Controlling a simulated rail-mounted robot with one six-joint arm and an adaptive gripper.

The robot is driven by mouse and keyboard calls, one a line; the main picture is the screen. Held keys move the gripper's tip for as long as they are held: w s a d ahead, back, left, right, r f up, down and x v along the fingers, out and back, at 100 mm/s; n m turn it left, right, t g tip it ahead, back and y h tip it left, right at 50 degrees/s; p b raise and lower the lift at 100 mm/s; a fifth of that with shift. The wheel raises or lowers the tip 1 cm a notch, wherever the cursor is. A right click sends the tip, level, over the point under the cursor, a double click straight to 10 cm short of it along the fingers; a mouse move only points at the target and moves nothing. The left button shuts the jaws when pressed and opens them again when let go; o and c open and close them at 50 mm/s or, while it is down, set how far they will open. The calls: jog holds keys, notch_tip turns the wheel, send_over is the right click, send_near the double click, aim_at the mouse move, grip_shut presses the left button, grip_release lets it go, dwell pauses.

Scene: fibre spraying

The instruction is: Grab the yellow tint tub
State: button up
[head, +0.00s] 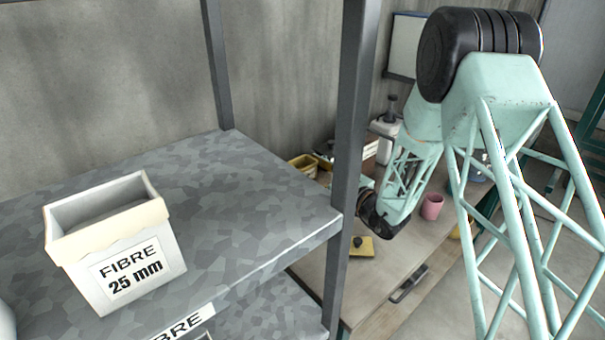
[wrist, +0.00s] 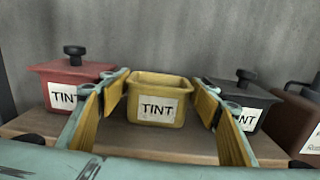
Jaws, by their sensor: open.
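The yellow tint tub (wrist: 155,103) stands upright and lidless, with a white TINT label facing me, in the middle of the wrist view. In the head view a yellow tub (head: 302,166), which looks like the same one, shows on the bench left of the dark post. My gripper (wrist: 162,90) is open, with one yellow-padded finger on each side of the tub in the picture. In the head view my gripper's fingers are hidden behind the post.
A red tint tub (wrist: 72,80) stands left of the yellow one and a black tint tub (wrist: 243,98) right, both lidded and close to the fingers. A yellow lid (head: 361,247) and a pink cup (head: 432,206) are on the bench. A fibre bin (head: 115,240) sits on the shelf.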

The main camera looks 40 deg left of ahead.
jog(key=shift+w+a, duration=0.1)
jog(key=shift+a, duration=0.5)
jog(key=c, duration=0.7)
jog(key=shift+o, duration=0.2)
jog(key=shift+r, duration=0.35)
notch_tip(320, 180, up, 9)
jog(key=p, duration=0.1)
dwell(0.9)
jog(key=shift+r, duration=0.2)
dwell(0.7)
